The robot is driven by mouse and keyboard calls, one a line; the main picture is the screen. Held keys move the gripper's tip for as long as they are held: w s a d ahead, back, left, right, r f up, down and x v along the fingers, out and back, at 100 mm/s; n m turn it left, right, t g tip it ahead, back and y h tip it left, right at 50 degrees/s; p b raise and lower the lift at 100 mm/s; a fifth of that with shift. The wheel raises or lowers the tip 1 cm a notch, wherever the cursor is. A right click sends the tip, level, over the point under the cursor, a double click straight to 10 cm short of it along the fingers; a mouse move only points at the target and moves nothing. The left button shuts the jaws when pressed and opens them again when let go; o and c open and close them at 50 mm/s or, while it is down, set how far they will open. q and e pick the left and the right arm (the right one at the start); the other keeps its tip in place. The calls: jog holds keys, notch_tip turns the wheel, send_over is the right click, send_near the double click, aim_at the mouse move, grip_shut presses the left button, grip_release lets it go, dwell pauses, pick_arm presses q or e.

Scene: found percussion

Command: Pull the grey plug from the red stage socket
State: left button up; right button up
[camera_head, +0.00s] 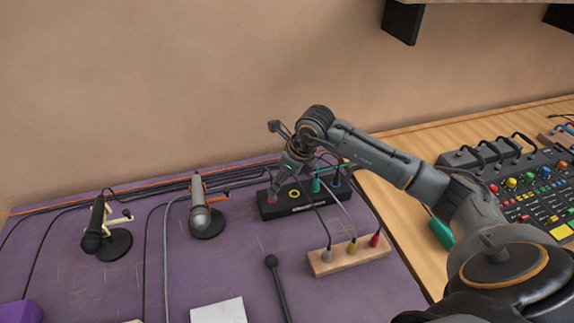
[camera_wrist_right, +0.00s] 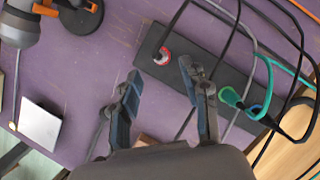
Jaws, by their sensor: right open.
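The black stage box (camera_head: 300,208) lies on the purple table, with its red socket (camera_head: 272,198) at the left end. In the right wrist view the red socket (camera_wrist_right: 163,57) holds a small pale grey end with a dark cable, seen nearly end-on. I take it for the grey plug, but its shape is unclear. My right gripper (camera_head: 281,183) hangs over that end of the box. In the wrist view the right gripper (camera_wrist_right: 161,73) is open, its fingertips apart on either side and just short of the socket, holding nothing. My left gripper is out of view.
The yellow socket (camera_head: 295,193) looks empty. A green plug (camera_head: 316,184) stands beside it, near the blue socket (camera_wrist_right: 256,110). A wooden block (camera_head: 345,260) in front holds grey, yellow and red plugs. Looping cables cross the box. Microphones stand left; a mixer (camera_head: 520,180) stands right.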

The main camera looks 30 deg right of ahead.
jog(key=x, duration=0.4)
jog(key=shift+p, duration=0.3)
jog(key=shift+x, duration=0.8)
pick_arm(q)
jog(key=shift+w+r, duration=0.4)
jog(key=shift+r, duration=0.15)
pick_arm(e)
jog(key=shift+c, duration=0.5)
grip_shut()
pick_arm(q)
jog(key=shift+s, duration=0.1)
pick_arm(e)
jog(key=shift+r, duration=0.1)
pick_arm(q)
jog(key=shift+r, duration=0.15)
pick_arm(e)
jog(key=shift+r, duration=0.15)
pick_arm(q)
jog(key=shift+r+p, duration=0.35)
jog(key=shift+p, duration=0.2)
pick_arm(e)
jog(key=shift+r, duration=0.7)
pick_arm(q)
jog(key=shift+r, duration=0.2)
pick_arm(e)
jog(key=shift+r, duration=0.3)
